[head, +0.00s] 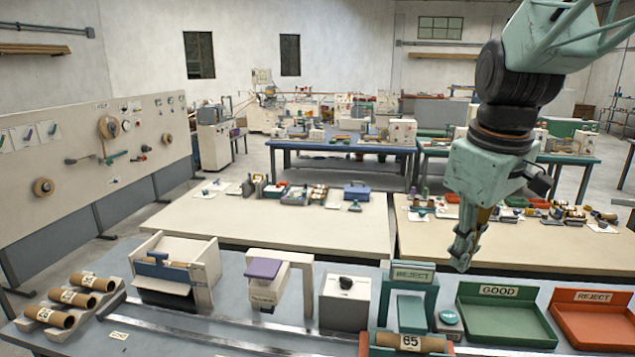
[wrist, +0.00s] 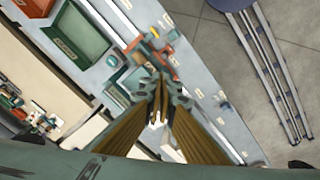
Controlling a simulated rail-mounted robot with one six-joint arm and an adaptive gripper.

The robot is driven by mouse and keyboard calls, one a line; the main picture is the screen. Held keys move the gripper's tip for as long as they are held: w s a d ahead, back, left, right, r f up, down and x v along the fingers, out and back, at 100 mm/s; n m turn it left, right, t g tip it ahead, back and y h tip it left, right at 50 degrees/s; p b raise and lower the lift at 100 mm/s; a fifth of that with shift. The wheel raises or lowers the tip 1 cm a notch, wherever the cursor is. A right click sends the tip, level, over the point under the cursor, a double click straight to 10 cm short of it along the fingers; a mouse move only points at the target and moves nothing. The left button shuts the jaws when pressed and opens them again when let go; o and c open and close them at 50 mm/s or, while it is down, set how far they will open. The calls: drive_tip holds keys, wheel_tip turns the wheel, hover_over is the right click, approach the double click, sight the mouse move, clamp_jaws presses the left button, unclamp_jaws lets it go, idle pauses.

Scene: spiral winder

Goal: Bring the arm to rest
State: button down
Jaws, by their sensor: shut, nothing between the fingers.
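My gripper (head: 466,243) hangs from my pale green arm at the right of the head view, pointing down. It is shut and empty, in the air above the bench, near the green reject stand (head: 408,296) and the green GOOD tray (head: 505,314). In the wrist view my gripper (wrist: 158,88) shows with its fingers together over the bench. A brown tube marked 65 (head: 412,342) lies in an orange holder at the front of the bench, apart from my gripper.
An orange REJECT tray (head: 600,320) is at the right. Several brown tubes (head: 75,298) rest at the left. Rails (wrist: 275,70) lie on the floor.

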drive_tip(key=s+a+f+m+b, duration=0.1)
drive_tip(key=s+a+m+b, duration=0.1)
drive_tip(key=s, duration=1.1)
drive_tip(key=s+a+f+m+t+b, duration=0.1)
drive_tip(key=s+a+m+b, duration=0.1)
drive_tip(key=s, duration=1.1)
drive_tip(key=shift+s+a+m+t, duration=0.2)
drive_tip(key=shift+a+m+t, duration=0.1)
drive_tip(key=shift+a+m, duration=0.75)
